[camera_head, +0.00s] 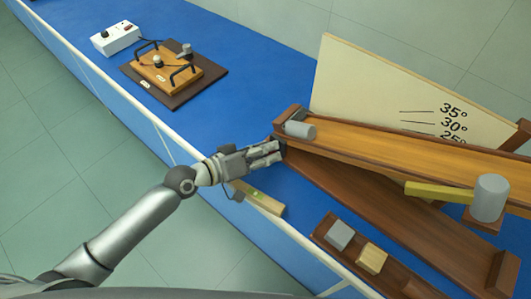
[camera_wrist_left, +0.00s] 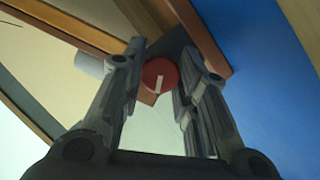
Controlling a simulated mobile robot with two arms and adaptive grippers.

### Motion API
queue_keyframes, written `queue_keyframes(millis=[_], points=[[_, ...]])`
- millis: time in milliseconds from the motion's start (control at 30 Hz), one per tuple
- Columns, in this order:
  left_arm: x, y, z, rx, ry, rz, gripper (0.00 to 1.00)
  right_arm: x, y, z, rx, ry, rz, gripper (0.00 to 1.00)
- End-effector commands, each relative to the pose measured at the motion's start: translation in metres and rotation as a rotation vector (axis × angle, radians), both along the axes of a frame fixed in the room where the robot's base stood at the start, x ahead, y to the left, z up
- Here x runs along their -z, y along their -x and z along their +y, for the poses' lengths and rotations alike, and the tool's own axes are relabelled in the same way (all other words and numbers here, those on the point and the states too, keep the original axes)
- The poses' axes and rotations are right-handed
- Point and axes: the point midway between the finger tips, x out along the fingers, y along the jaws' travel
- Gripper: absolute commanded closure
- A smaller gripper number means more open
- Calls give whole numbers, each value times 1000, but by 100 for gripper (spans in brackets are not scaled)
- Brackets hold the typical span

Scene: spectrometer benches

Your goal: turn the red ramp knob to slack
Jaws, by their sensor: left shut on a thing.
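The red ramp knob (camera_wrist_left: 160,76), round with a white pointer mark, sits by the dark end of the wooden ramp in the left wrist view. My left gripper (camera_wrist_left: 162,60) has one finger on each side of it and is shut on it. In the head view, my left gripper (camera_head: 278,152) is at the near left end of the ramp (camera_head: 410,155), and the knob is hidden there. The pale angle board (camera_head: 375,85) behind the ramp shows 35° and 30°, with 25° partly covered. My right gripper is not in view.
A grey cylinder (camera_head: 300,130) rests on the ramp's left end. A larger grey cylinder (camera_head: 490,196) stands by a yellow bar (camera_head: 440,192). A small level (camera_head: 262,199) lies near the bench edge. A tray (camera_head: 400,281) holds two blocks.

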Motion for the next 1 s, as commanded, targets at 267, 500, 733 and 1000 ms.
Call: queue_keyframes(millis=[267,500,733,1000], points=[[0,0,0,0,1,1,95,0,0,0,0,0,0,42],[0,0,0,0,0,0,49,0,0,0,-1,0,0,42],[0,0,0,0,0,0,49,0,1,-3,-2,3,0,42],[-4,11,15,-1,-3,1,49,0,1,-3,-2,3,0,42]])
